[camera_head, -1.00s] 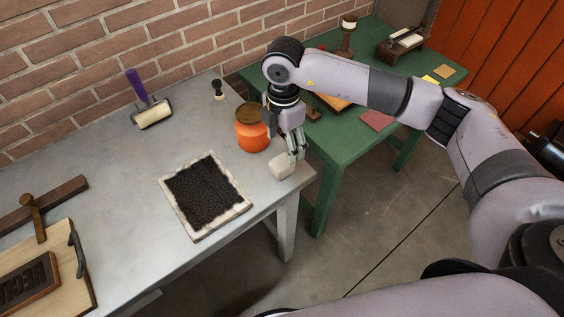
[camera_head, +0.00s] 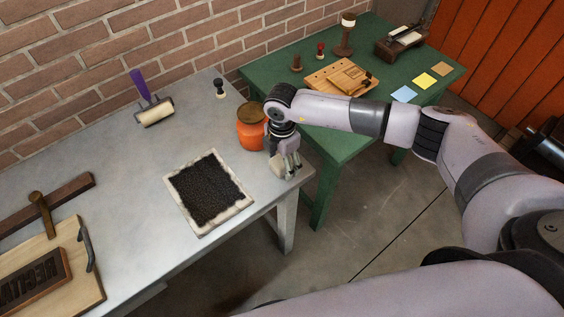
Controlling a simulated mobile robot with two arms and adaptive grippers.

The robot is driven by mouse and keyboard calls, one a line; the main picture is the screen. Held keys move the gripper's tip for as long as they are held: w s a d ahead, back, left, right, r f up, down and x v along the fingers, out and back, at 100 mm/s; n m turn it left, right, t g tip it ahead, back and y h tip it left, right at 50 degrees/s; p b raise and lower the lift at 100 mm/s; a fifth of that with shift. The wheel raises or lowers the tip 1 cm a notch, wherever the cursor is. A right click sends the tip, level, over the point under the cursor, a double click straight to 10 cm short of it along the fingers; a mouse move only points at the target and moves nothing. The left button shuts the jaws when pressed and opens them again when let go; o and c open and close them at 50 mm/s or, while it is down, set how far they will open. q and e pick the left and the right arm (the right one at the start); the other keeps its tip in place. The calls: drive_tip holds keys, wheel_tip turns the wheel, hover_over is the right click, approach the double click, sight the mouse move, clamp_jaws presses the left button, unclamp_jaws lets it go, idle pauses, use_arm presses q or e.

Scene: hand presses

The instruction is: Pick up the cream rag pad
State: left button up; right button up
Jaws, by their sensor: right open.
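The cream rag pad (camera_head: 277,170) is a small pale block on the grey table near its right corner. My right gripper (camera_head: 286,166) points down at the pad, its fingers open and close around or beside it. The fingers hide part of the pad, and I cannot tell whether they touch it. My left gripper is out of view.
An orange jar (camera_head: 250,128) with a brown lid stands just left of my right gripper. A black inked slab in a pale frame (camera_head: 236,213) lies in front. A roller with a purple handle (camera_head: 155,112) lies further back. A green table (camera_head: 335,140) stands behind on the right.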

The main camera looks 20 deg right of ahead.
drive_tip(key=shift+c, duration=0.4)
drive_tip(key=c, duration=1.2)
drive_tip(key=shift+o, duration=0.2)
drive_tip(key=shift+r, duration=0.15)
wheel_tip(320, 180, up, 20)
drive_tip(key=b, duration=0.4)
drive_tip(key=o, duration=0.6)
drive_tip(key=c, duration=0.5)
